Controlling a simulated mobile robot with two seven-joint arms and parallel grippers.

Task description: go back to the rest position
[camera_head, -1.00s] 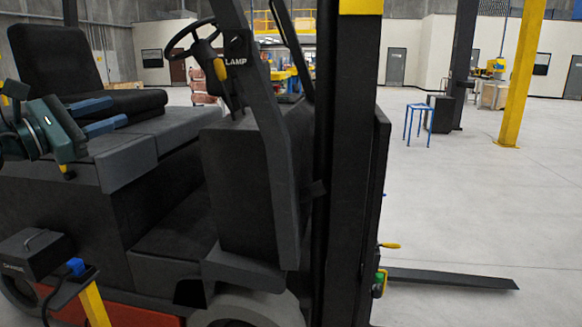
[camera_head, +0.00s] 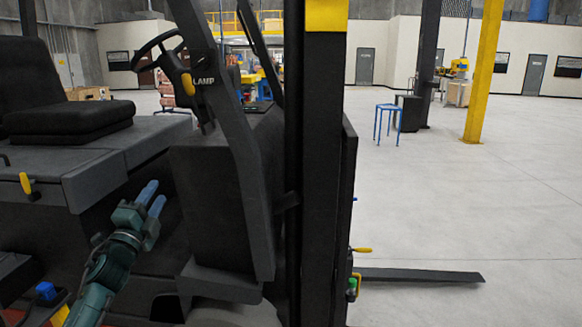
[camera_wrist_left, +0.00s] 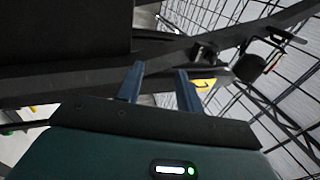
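My left gripper (camera_head: 154,194) is in the lower left of the head view, in front of the forklift's dark side, with its arm coming up from the bottom edge. Its two blue fingers are apart with a gap between them. The left wrist view also shows the fingers (camera_wrist_left: 160,88) apart, with nothing between them. My right gripper is in neither view now.
A dark forklift (camera_head: 215,185) fills the left and middle, with a seat, steering wheel, mast and low fork (camera_head: 420,274). A blue stand (camera_head: 386,122) and yellow column (camera_head: 484,75) are farther right. Wire mesh (camera_wrist_left: 285,90) shows in the wrist view.

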